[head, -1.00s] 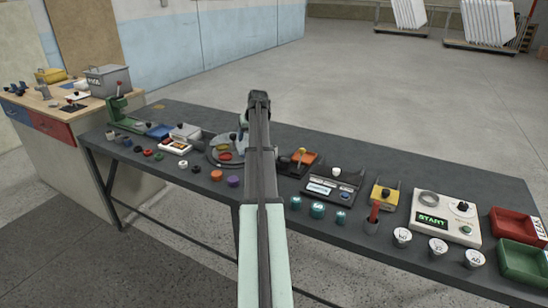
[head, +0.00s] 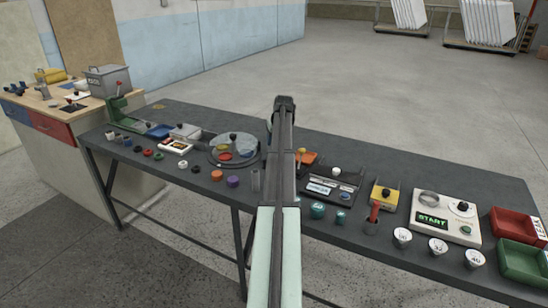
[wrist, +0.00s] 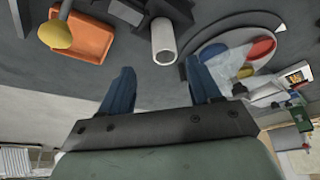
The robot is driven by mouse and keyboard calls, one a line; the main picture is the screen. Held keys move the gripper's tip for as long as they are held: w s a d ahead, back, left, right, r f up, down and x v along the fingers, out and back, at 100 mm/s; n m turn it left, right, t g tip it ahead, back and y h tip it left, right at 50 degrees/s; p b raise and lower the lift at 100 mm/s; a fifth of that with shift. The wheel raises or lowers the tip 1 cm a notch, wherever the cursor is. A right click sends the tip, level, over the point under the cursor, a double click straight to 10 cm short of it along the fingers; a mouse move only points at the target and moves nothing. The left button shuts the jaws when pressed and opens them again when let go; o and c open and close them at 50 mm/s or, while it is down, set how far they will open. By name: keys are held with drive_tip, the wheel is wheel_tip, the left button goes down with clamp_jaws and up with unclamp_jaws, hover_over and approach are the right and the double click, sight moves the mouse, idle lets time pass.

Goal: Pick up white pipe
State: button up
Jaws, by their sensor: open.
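The white pipe (wrist: 163,42) shows in the wrist view as a short hollow tube with its open end towards my gripper. It lies between the orange tray and the round plate. My gripper (wrist: 160,67) has its two blue fingers spread apart, with nothing held between them. The pipe is just beyond the fingertips in the picture, roughly in line with the gap; the height between them is unclear. In the head view my arm covers most of the gripper, and I cannot make out the pipe there.
The round plate (head: 222,161) with coloured pieces lies left of my arm; the orange tray (wrist: 90,45) lies on its other side. A grey cylinder (head: 255,181) stands close to the arm. Several knobs and devices crowd the dark table (head: 400,165). The floor behind is open.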

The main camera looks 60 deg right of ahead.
drive_tip(key=shift+a+x, duration=0.2)
drive_tip(key=shift+x, duration=1.35)
drive_tip(key=shift+a+x, duration=0.25)
drive_tip(key=shift+x, duration=1.3)
drive_tip(key=shift+f, duration=0.15)
drive_tip(key=c, duration=1.1)
